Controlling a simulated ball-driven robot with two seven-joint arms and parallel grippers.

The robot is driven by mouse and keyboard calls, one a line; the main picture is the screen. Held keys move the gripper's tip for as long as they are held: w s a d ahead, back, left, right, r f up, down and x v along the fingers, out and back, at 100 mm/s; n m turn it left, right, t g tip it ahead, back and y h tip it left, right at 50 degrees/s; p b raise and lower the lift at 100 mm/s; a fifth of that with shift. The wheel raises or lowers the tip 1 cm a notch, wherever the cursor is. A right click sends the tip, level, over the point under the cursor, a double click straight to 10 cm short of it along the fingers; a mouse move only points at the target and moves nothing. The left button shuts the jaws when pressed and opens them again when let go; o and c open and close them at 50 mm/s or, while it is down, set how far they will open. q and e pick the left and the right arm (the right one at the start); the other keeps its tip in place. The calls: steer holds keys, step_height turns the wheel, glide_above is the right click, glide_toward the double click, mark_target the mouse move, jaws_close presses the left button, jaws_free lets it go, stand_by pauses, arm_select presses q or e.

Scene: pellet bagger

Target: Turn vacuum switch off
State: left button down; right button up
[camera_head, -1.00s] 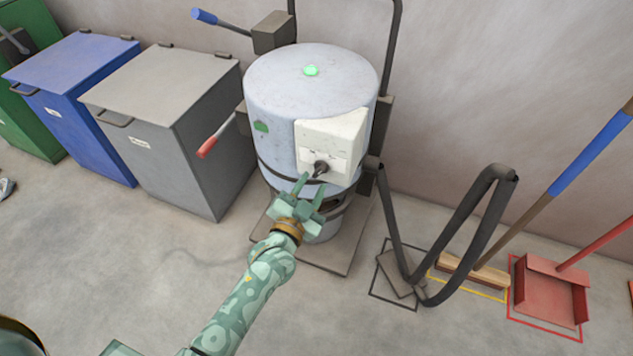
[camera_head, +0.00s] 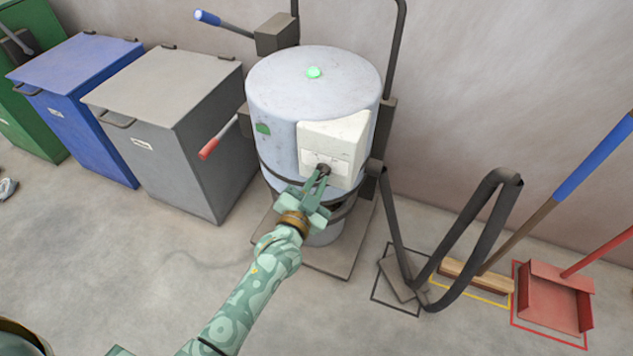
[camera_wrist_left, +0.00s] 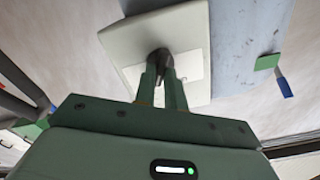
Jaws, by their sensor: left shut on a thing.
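The vacuum (camera_head: 275,105) is a pale grey-blue drum with a lit green lamp (camera_head: 314,72) on its lid. A white switch box (camera_head: 335,140) is fixed to its front. The dark rotary switch (camera_head: 323,169) sits low on the box, partly covered by my fingers. My left gripper (camera_head: 319,181) is shut on the switch knob. In the left wrist view, the two green fingers (camera_wrist_left: 162,85) close around the dark knob (camera_wrist_left: 160,60) against the white box (camera_wrist_left: 185,35). The knob's pointing direction is hard to tell. My right gripper is not in view.
Grey (camera_head: 165,85) and blue (camera_head: 75,80) lidded bins stand left of the vacuum. A red-tipped lever (camera_head: 210,148) sticks out on its left side. A black hose (camera_head: 465,235), a broom (camera_head: 475,275) and a red dustpan (camera_head: 553,295) are at the right. Floor in front is clear.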

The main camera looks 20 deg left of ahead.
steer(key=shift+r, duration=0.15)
arm_select(q)
steer(key=shift+r+n+p, duration=0.2)
steer(key=shift+n+p, duration=0.65)
steer(key=shift+n, duration=0.65)
steer(key=shift+n+p, duration=0.65)
steer(key=shift+n, duration=0.25)
steer(key=shift+f+n, duration=0.1)
steer(key=shift+n, duration=0.4)
steer(key=shift+a+f+n+p, duration=0.15)
steer(key=shift+n+p, duration=0.75)
steer(key=shift+n, duration=1.9)
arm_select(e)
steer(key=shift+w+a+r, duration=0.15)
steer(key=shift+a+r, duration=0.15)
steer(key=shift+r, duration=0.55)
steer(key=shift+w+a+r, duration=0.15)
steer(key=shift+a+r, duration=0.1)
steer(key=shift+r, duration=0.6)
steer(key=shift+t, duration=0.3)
